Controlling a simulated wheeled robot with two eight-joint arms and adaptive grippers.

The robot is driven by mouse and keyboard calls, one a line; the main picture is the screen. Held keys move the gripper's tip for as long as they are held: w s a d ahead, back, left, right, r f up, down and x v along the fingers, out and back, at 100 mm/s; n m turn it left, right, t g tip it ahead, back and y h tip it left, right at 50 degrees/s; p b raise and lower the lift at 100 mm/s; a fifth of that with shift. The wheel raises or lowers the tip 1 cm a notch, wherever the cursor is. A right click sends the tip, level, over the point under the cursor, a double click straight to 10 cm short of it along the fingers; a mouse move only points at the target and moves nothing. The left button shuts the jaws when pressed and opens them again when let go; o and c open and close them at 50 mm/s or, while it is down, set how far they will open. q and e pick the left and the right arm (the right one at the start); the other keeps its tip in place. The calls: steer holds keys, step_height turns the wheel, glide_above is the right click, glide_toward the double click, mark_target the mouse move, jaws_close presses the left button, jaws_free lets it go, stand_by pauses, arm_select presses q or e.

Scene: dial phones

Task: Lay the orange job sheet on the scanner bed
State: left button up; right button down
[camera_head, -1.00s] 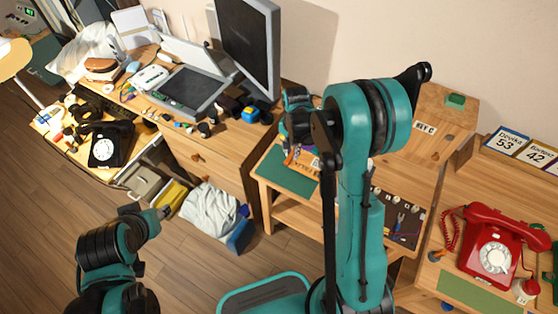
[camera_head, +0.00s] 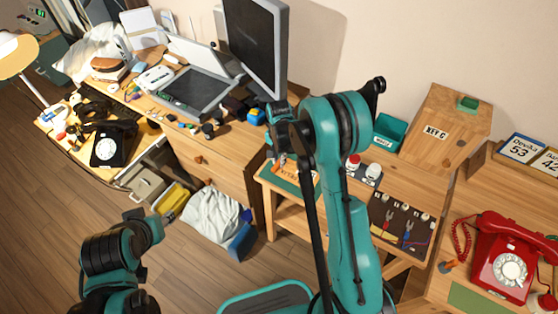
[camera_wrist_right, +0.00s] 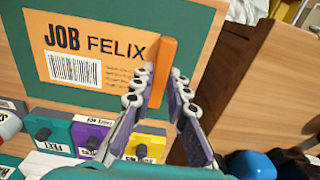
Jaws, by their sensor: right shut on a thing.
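The orange job sheet (camera_wrist_right: 95,58), printed JOB FELIX with a barcode, shows in the right wrist view against a green surface (camera_wrist_right: 190,18). An upright orange tab (camera_wrist_right: 162,70) stands at its right edge. My right gripper (camera_wrist_right: 160,98) is shut on this tab. In the head view my right gripper (camera_head: 281,158) is over the small wooden bench, and its arm hides much of the sheet. The scanner bed (camera_head: 200,92) appears to be the flat grey unit with a dark panel on the desk at left. My left gripper (camera_head: 136,214) is low at left, its fingers unclear.
A monitor (camera_head: 257,45) stands beside the scanner. Colored labelled blocks (camera_wrist_right: 92,137) sit near the sheet. A teal bin (camera_head: 389,132), a tool panel (camera_head: 400,222) and a red phone (camera_head: 508,268) are at right. A black phone (camera_head: 106,150) is at far left.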

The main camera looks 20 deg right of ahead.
steer(key=shift+f, duration=0.1)
steer(key=c, duration=1.9)
jaws_free()
steer(key=shift+f, duration=0.15)
steer(key=o, duration=0.4)
steer(key=shift+r, duration=0.2)
